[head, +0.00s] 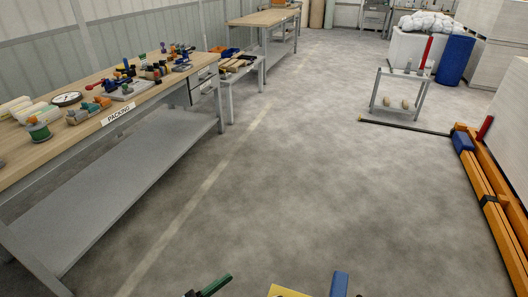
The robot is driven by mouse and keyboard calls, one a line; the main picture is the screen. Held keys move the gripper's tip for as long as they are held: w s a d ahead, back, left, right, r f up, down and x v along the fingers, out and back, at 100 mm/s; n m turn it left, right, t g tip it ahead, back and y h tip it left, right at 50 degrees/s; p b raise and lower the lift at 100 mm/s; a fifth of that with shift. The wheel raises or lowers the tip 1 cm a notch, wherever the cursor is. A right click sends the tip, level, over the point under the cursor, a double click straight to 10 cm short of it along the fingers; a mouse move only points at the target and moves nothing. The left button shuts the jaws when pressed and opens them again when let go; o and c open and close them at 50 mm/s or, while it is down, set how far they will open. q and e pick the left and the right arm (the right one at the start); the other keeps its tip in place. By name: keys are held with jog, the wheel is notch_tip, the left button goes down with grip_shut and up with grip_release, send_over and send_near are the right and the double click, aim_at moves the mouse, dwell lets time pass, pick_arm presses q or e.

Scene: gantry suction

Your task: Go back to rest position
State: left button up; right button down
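No clear gripper fingers show in the head view. At the bottom edge, a dark piece with a green top (208,287) and an upright blue piece (340,285) stick up into the picture, cut off by the frame. A yellow flat piece (287,292) lies between them. I cannot tell whether the green or blue piece is part of a gripper or held in one. Whether either gripper is open or shut is hidden below the frame.
A packing bench (145,100) with parts on top runs along the left. Orange beams (490,200) lie at the right by pale stacked blocks. A small grey stand (398,95) and blue roll (455,60) are farther back. The concrete floor (290,150) between is clear.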

pick_arm(q)
jog(key=s+a+f+n+g+y+p, duration=0.1)
jog(key=s+a+f+n+y, duration=0.1)
jog(key=s+a+f+y, duration=0.2)
jog(key=s+a+f+n+g+y+p, duration=0.1)
jog(key=s+a+f+n+y, duration=0.2)
jog(key=s, duration=0.7)
jog(key=s+a+f+n+g+y+p, duration=0.1)
jog(key=s+a+f+n+y, duration=0.2)
jog(key=s+a+f+y, duration=0.2)
jog(key=s+f+y, duration=0.1)
jog(key=s+y, duration=0.1)
jog(key=shift+s+a+f+y, duration=0.2)
jog(key=shift+a+f+y, duration=0.1)
jog(key=shift+a, duration=0.1)
pick_arm(e)
jog(key=shift+t, duration=0.6)
jog(key=w+r, duration=0.2)
jog(key=r, duration=0.1)
jog(key=w+r, duration=0.1)
jog(key=shift+w+d+r, duration=0.25)
jog(key=shift+r, duration=0.1)
